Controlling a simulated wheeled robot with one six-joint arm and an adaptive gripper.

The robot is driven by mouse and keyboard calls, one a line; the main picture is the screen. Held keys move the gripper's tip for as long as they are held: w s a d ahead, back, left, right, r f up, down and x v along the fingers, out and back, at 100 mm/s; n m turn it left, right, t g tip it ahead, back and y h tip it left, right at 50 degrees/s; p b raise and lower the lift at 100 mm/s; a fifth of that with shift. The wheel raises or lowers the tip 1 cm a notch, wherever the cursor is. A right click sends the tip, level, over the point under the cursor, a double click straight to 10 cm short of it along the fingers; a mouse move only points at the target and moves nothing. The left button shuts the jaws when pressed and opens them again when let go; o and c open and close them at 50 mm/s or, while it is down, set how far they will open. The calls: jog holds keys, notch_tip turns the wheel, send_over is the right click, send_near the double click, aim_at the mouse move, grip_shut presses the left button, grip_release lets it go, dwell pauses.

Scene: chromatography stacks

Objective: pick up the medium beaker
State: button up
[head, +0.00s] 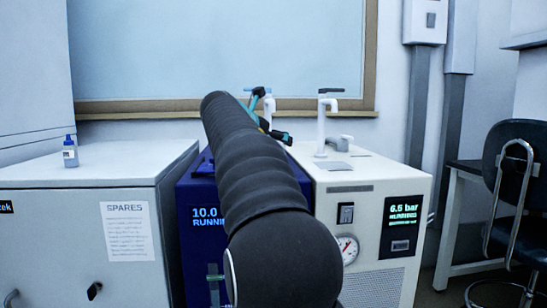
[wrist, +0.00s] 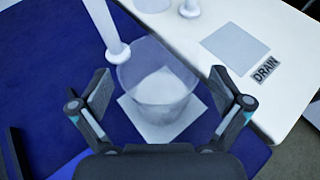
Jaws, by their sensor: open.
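In the wrist view, a clear beaker (wrist: 158,88) stands on a pale square pad (wrist: 180,122) on the dark blue machine top (wrist: 45,85). I cannot tell its size class from this view. My gripper (wrist: 160,78) is open, with one finger to the left of the beaker and one to the right, and gaps show on both sides. In the head view, my gripper (head: 268,114) shows only in part beyond my dark arm, above the blue machine (head: 192,245). The beaker is hidden there.
A white tap spout (wrist: 104,28) comes down beside the beaker's rim. The white machine (head: 365,185) with its own tap (head: 322,118) stands at the right. A grey cabinet (head: 70,178) with a small blue-capped bottle (head: 70,154) stands at the left.

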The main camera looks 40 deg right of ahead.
jog(key=shift+w+d+f, duration=0.15)
jog(key=shift+d, duration=0.25)
jog(key=c, duration=1.4)
jog(key=shift+c, duration=0.4)
jog(key=shift+r, duration=0.2)
